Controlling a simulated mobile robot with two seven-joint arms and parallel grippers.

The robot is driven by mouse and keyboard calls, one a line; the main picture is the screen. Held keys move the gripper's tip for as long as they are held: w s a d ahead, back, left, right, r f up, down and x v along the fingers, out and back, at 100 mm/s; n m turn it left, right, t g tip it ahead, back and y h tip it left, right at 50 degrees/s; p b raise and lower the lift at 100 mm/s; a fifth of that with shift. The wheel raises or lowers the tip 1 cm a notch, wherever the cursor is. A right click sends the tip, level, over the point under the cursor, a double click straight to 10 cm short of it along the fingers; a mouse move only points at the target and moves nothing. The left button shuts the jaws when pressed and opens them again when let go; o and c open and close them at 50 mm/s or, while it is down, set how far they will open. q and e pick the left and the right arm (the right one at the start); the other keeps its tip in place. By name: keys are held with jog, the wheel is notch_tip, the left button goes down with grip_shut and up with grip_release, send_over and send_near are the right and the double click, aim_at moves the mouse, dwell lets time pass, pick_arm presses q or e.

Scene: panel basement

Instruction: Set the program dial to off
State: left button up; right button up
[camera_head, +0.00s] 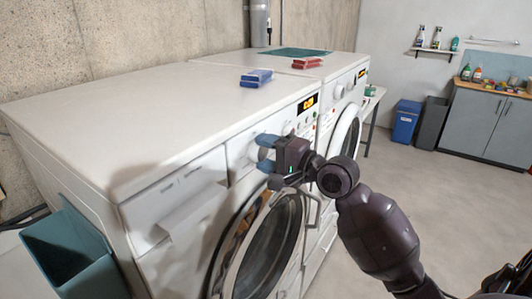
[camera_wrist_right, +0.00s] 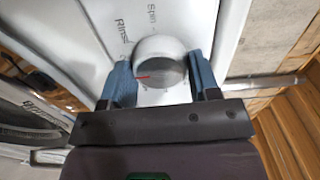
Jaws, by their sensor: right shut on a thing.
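The program dial (camera_wrist_right: 160,60) is a round white-grey knob on the white front panel of the nearer washing machine (camera_head: 120,130). In the right wrist view it has a red mark at its lower left, with the printed words "Rinse" and "Spin" above it. My right gripper (camera_head: 263,148), with blue fingers, reaches in from the right to the panel. In the wrist view the gripper (camera_wrist_right: 161,75) is shut on the dial, one finger on each side. In the head view the fingers mostly hide the dial. The "off" label cannot be made out. My left gripper is out of view.
The round door (camera_head: 265,255) is below my right gripper. A blue pack (camera_head: 256,77) and red packs (camera_head: 306,63) lie on the machine tops. A second machine (camera_head: 345,82) stands beyond. A teal bin (camera_head: 75,250) is at the left. The floor at right is clear.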

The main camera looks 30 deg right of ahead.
jog(key=n, duration=0.4)
jog(key=shift+n, duration=0.4)
jog(key=n, duration=0.4)
jog(key=shift+n, duration=0.3)
jog(key=n, duration=1.3)
jog(key=shift+n, duration=0.3)
jog(key=n, duration=0.8)
jog(key=shift+n, duration=2.3)
